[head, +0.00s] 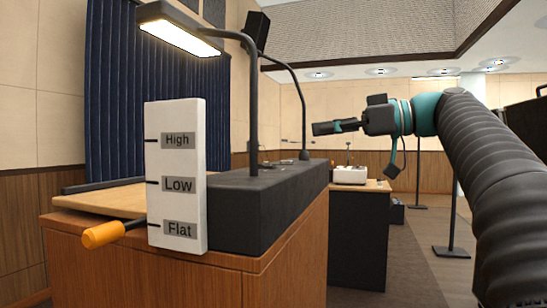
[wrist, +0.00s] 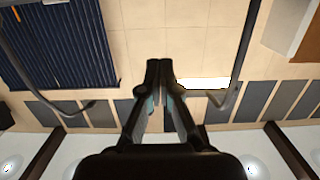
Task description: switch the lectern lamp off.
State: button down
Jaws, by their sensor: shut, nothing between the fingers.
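The lectern lamp (head: 180,38) is lit and hangs from a dark bent pole on the wooden lectern (head: 180,277). A white panel (head: 155,205) stands at the lectern's front, labelled High, Low and Flat from top to bottom. An orange-handled lever (head: 103,235) sticks out to the panel's left, level with the Flat mark. My gripper (head: 318,128) is shut and empty in the air, right of the lamp pole and well apart from the lever. In the wrist view my gripper's fingers (wrist: 160,68) are together, with a bright lamp strip (wrist: 203,83) behind them.
A dark raised box (head: 255,208) runs along the lectern top behind the panel. A second dark lamp pole (head: 300,105) rises farther back. A desk with a white device (head: 349,175) stands beyond. Floor shows to the right of the lectern; the space left of the lever looks clear.

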jog(key=shift+a, duration=0.15)
send_over(266, 165)
jog(key=d, duration=0.2)
jog(key=shift+w+d+f, duration=0.15)
jog(key=shift+f, duration=0.4)
jog(key=f, duration=0.3)
jog(key=shift+w+a, duration=0.15)
jog(key=shift+a, duration=0.2)
jog(key=shift+a+f, duration=0.1)
jog(key=shift+f, duration=0.45)
jog(key=shift+a, duration=0.15)
